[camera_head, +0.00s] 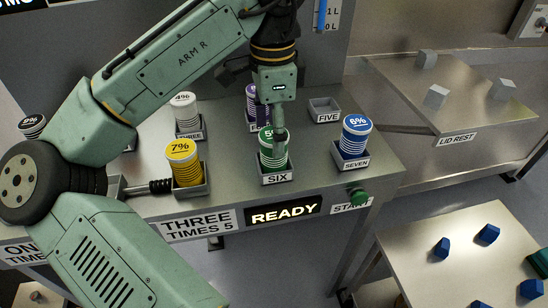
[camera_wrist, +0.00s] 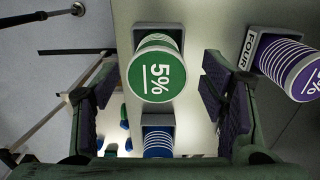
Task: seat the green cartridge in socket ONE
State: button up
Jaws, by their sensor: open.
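The green cartridge (camera_head: 266,150), marked 5%, stands upright in the socket labelled SIX (camera_head: 277,179). My gripper (camera_head: 280,132) is over it, pointing down. In the wrist view the green cartridge (camera_wrist: 157,78) shows between the spread fingers of my gripper (camera_wrist: 157,88), with clear gaps on both sides. The gripper is open and holds nothing. Socket ONE cannot be made out. A sign starting with "ON" (camera_head: 20,249) shows at the lower left, partly covered by my arm.
The blue cartridge (camera_head: 355,136) stands in SEVEN on the right, the purple one (camera_head: 251,105) behind, the yellow (camera_head: 184,162) and white (camera_head: 184,115) to the left. Socket FIVE (camera_head: 324,116) is empty. A READY display (camera_head: 285,211) and green button (camera_head: 358,197) are in front.

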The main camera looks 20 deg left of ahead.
notch_tip(320, 180, down, 4)
jog(key=b, duration=0.4)
jog(key=shift+s+d+f, duration=0.1)
jog(key=shift+f, duration=0.05)
jog(key=shift+c, duration=0.6)
jog(key=c, duration=1.4)
